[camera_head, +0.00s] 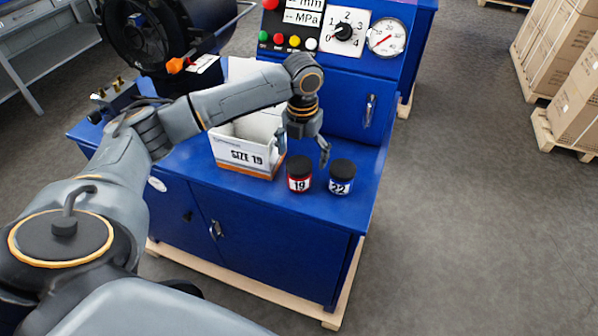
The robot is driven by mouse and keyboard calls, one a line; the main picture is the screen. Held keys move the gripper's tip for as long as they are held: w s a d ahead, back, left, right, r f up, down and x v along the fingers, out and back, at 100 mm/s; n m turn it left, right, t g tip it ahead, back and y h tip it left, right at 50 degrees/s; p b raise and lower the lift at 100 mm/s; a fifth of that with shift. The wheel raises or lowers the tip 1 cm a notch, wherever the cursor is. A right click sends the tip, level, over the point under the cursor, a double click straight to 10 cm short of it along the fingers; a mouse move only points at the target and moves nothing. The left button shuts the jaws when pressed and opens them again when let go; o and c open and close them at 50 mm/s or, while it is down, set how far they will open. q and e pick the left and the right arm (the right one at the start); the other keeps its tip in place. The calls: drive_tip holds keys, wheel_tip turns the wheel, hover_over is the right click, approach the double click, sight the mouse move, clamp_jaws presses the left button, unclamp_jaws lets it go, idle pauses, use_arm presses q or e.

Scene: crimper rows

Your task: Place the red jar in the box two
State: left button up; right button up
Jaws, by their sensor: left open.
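The red jar (299,184) has a black lid and the number 19, and stands upright near the front edge of the blue bench. A white open box (231,155) labelled SIZE 19 stands to its left and slightly behind. No label reading "two" shows. My left gripper (309,146) is open above and slightly behind the red jar, close to the box's right side. One finger points down between and behind the two jars; the other finger is hard to make out. I cannot see anything held. My right gripper is out of view.
A blue jar (341,185) numbered 22 stands close to the right of the red jar. A control panel (336,32) with a knob and gauge rises behind the bench (275,197). A black machine (150,38) is at back left. Cartons on pallets (560,55) stand far right.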

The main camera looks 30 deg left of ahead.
sight(299, 164)
use_arm(q)
drive_tip(key=f, duration=0.1)
drive_tip(key=f+p, duration=0.1)
drive_tip(key=f, duration=0.2)
drive_tip(key=shift+s+a+f+p, duration=0.15)
drive_tip(key=shift+a+f+p, duration=0.2)
drive_tip(key=shift+f, duration=0.5)
drive_tip(key=c, duration=1.8)
drive_tip(key=shift+c, duration=0.4)
drive_tip(key=shift+r, duration=0.15)
